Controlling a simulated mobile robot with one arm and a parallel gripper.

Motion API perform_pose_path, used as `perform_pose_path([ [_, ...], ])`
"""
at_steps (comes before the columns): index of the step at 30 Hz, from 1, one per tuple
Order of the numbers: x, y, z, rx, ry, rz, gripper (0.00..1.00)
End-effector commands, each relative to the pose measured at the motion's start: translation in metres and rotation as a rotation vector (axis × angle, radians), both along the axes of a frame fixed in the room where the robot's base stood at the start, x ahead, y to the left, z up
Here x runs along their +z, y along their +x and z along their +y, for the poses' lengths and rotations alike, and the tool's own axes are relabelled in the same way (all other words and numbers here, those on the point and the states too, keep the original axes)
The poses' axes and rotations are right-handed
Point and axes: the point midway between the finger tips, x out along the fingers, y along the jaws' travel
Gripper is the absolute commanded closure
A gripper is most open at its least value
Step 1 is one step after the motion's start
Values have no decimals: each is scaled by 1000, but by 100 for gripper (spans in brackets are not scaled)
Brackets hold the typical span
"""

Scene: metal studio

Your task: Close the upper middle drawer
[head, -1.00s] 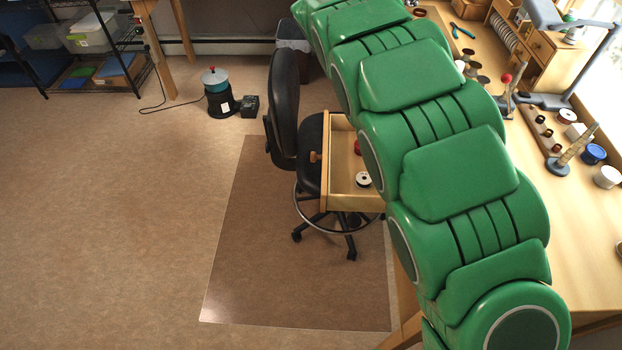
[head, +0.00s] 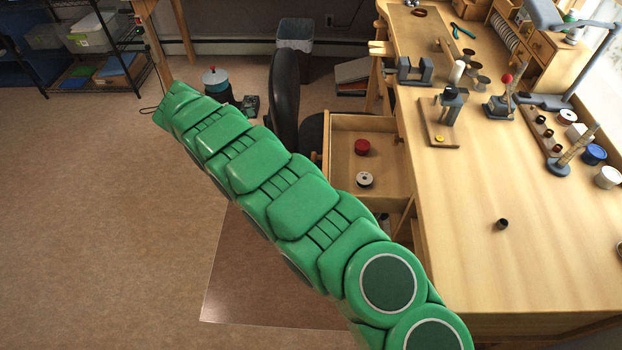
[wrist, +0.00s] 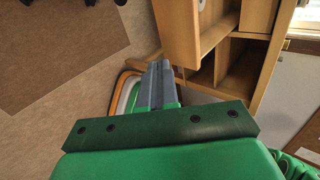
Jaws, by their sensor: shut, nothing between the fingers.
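A wooden drawer (head: 388,151) stands pulled out to the left from under the workbench (head: 465,270) in the head view. A red spool (head: 361,147) and a white spool (head: 364,180) are in it. In the wrist view the drawer's wooden side (wrist: 178,32) is at the top, with part of the white spool inside. My gripper (wrist: 161,66) is shut and empty, with its fingertips just below the drawer in that picture. I cannot tell whether they touch it. In the head view the gripper is hidden.
A black chair (head: 284,100) stands close to the drawer's left side. Open cabinet compartments (wrist: 238,72) lie right of the gripper in the wrist view. Tools and spools stand on the bench top. The floor at left (head: 80,220) is clear.

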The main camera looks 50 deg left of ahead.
Motion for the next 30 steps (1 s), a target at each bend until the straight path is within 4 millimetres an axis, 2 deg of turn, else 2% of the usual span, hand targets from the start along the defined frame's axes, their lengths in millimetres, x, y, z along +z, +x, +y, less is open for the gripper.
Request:
perform_pose_path([
  [3, -6, -9, 4, 28, -14, 11, 100],
  [8, -9, -8, 4, 34, -16, 13, 100],
  [20, -32, 9, -14, 32, -16, 13, 100],
  [30, -58, 30, -36, 29, -19, 14, 100],
])
